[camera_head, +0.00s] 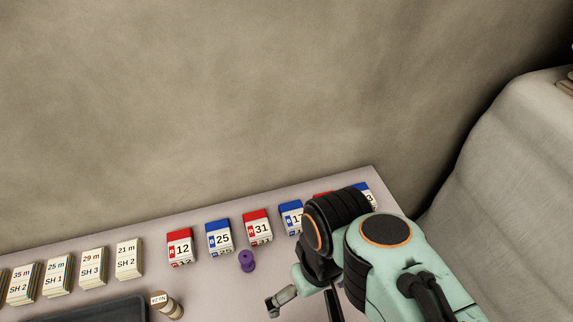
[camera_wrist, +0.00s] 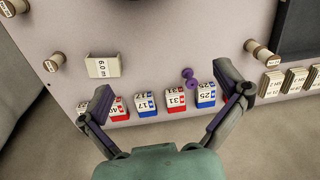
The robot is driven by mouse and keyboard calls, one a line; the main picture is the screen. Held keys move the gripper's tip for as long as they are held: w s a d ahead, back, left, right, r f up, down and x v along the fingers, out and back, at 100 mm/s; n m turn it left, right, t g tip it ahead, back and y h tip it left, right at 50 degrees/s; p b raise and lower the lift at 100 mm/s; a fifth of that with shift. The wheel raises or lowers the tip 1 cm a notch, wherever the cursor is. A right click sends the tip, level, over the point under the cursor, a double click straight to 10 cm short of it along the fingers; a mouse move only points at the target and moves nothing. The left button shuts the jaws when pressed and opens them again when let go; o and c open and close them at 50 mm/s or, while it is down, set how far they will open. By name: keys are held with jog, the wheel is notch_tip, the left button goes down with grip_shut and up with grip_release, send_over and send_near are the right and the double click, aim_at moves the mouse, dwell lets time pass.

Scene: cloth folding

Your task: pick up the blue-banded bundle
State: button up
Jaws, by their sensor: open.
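Several white bundles with red or blue bands stand in a row along the table edge. Blue-banded ones show 25 (camera_head: 219,238) and 17 (camera_head: 291,217) in the head view; another at the far right (camera_head: 364,195) is partly behind my arm. In the wrist view, the blue-banded 25 (camera_wrist: 205,93) and 17 (camera_wrist: 146,103) lie between my spread fingers, with the red-banded 31 (camera_wrist: 176,98) between them. My gripper (camera_wrist: 165,98) is open and empty; its fingers hide parts of the end bundles. In the head view, my gripper (camera_head: 305,300) is at the lower middle, apart from the row.
A purple spool (camera_head: 247,261) stands near the 31 bundle. A wooden roll (camera_head: 168,305) and a dark tray (camera_head: 105,309) are at lower left. Labelled stacks (camera_head: 92,268) continue the row leftward.

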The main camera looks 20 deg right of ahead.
jog(key=w+r+t, duration=0.3)
jog(key=w+r, duration=0.1)
jog(key=w, duration=0.6)
jog(key=m+g, duration=0.1)
jog(key=g, duration=0.2)
send_over(294, 214)
jog(key=shift+h, duration=0.4)
notch_tip(294, 214, down, 22)
jog(key=shift+f, duration=0.15)
notch_tip(294, 214, down, 5)
jog(key=shift+r, duration=0.1)
jog(key=shift+f, duration=0.65)
jog(key=c, duration=1.2)
